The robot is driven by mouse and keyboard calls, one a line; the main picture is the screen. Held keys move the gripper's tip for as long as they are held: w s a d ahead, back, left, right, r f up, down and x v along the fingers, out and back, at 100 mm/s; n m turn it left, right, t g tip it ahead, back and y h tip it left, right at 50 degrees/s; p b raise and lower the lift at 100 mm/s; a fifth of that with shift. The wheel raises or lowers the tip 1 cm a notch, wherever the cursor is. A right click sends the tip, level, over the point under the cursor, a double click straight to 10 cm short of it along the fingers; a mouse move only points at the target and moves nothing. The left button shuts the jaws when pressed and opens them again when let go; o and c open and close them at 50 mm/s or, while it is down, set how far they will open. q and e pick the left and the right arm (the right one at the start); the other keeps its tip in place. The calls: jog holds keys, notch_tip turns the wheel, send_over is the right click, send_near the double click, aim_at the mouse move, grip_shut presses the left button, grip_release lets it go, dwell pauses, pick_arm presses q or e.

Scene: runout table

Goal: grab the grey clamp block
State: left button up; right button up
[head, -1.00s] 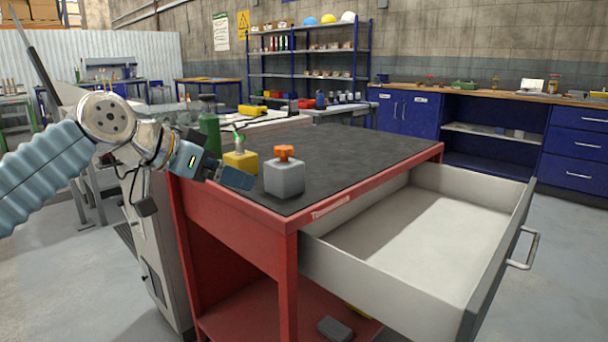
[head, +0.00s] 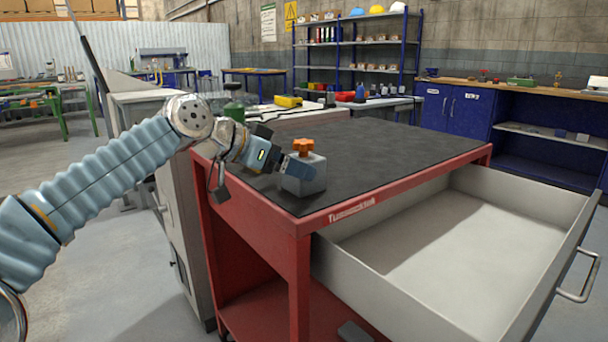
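The grey clamp block (head: 312,184), a cube with an orange knob on top, stands upright near the front left corner of the red table's dark top (head: 385,150). My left gripper (head: 290,164) comes in from the left at the block's left side. One of its fingers overlaps the block's left and upper part in the head view. Whether it touches the block, and where the other finger is, I cannot tell. My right gripper is not in view.
The table's drawer (head: 440,235) stands pulled out on the right, empty where visible. The table top right of the block is clear. A dark grey item (head: 355,332) lies below, at the bottom edge.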

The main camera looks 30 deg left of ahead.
pick_arm(q)
jog(key=x, duration=0.4)
jog(key=shift+w+d+f, duration=0.1)
jog(key=shift+d+f, duration=0.2)
jog(key=c, duration=1.3)
jog(key=shift+c, duration=1)
jog(key=shift+r, duration=0.15)
